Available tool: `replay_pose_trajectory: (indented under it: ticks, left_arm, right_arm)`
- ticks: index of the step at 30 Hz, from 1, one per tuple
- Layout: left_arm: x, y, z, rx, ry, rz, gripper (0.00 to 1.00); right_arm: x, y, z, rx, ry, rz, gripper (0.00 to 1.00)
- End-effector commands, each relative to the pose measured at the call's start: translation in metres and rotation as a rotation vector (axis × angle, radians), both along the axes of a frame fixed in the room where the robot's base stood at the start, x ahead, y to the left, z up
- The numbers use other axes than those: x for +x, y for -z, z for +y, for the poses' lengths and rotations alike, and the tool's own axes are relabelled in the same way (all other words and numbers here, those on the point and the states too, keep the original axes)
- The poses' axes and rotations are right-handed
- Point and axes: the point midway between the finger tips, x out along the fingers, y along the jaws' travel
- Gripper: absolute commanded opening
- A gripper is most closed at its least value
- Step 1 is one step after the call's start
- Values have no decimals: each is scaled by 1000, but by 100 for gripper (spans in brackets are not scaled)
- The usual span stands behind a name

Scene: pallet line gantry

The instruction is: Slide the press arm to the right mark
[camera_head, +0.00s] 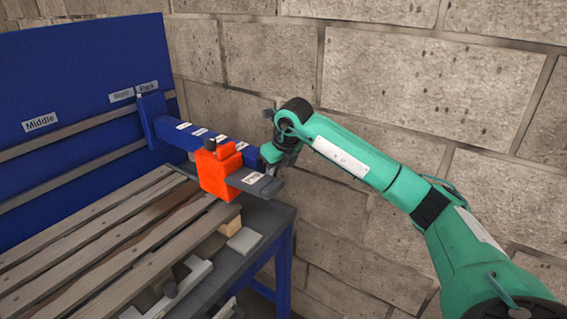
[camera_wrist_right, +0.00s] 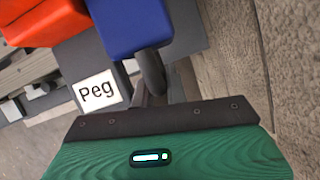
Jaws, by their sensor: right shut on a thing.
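The press arm appears to be the blue bar (camera_head: 229,146) with several white labels along it, reaching out from the blue back panel at the head view's centre left. An orange block (camera_head: 218,172) sits against its side. My right gripper (camera_head: 273,160) is at the bar's near end, shut on a dark handle there. In the right wrist view the blue bar's end (camera_wrist_right: 130,25) and the dark handle (camera_wrist_right: 151,72) show just ahead of my gripper; the fingertips are partly hidden. I cannot tell which mark the right mark is. My left gripper is out of view.
The blue panel (camera_head: 75,70) carries a "Middle" label (camera_head: 40,122) and two smaller labels. A grey plate (camera_head: 258,182) labelled "Peg" lies beside the orange block. Wooden slats (camera_head: 100,235) fill the lower left. A stone wall (camera_head: 420,75) stands close behind my right arm.

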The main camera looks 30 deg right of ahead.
Motion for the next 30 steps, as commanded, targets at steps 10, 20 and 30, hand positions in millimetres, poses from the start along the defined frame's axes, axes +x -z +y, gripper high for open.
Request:
replay_pose_trajectory:
  ticks: [10,20,30]
  left_arm:
    - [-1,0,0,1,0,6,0]
    - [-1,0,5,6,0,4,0]
    - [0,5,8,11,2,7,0]
  right_arm:
    - [-6,-1,15,0,2,-1,0]
    - [-6,-1,14,0,2,-1,23]
    - [-17,-28,12,-1,1,-6,23]
